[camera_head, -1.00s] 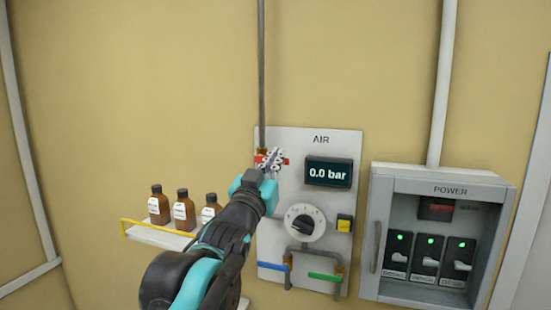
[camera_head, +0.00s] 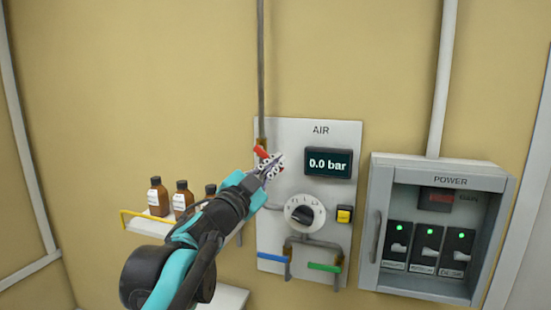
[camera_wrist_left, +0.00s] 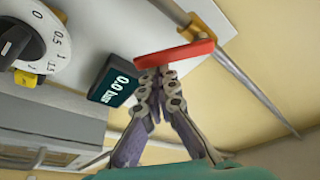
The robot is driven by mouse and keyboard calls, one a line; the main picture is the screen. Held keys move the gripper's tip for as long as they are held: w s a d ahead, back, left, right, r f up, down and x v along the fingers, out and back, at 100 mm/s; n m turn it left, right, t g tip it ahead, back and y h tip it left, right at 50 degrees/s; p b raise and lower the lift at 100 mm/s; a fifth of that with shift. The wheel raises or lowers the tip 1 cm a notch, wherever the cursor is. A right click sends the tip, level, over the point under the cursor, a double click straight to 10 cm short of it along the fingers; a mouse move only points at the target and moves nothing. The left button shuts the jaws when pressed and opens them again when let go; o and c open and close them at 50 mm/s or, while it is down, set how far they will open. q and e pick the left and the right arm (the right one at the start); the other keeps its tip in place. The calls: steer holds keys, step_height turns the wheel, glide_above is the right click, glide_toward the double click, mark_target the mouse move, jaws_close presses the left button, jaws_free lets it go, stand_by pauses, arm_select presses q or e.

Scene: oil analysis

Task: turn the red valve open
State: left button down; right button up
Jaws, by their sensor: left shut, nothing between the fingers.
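The red valve handle (camera_head: 261,152) is on the brass fitting at the bottom of the vertical pipe, at the upper left of the AIR panel. It slants down to the right, and its lower end is partly hidden by my fingers. In the left wrist view the red handle (camera_wrist_left: 175,62) is a flat bar lying across the fingertips. My left gripper (camera_head: 278,158) is shut and empty, its tips right beside the handle; I cannot tell whether they touch. The left wrist view also shows the gripper (camera_wrist_left: 158,74). My right gripper is in neither view.
The AIR panel (camera_head: 270,240) carries a display (camera_head: 328,163) reading 0.0 bar, a round dial (camera_head: 305,213), a yellow button (camera_head: 344,215) and blue and green levers. A POWER box (camera_head: 378,200) stands right. Brown bottles (camera_head: 158,196) sit on a yellow-railed shelf (camera_head: 146,226) at left.

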arm_select(q)
steer(key=shift+w+a+f+m+g+p, duration=0.2)
steer(key=shift+a+f+m+g+p, duration=0.3)
steer(key=shift+m, duration=1.45)
steer(key=shift+w+a+f+m+g+p, duration=0.2)
steer(key=shift+a+f+m+g, duration=0.5)
steer(key=shift+m, duration=1.2)
steer(key=shift+w+a+f+m+g+p, duration=0.2)
steer(key=shift+a+f+m+g+p, duration=0.35)
steer(key=shift+m, duration=1.4)
steer(key=shift+a+r+g, duration=0.1)
steer(key=shift+r+g, duration=0.05)
steer(key=shift+g, duration=0.1)
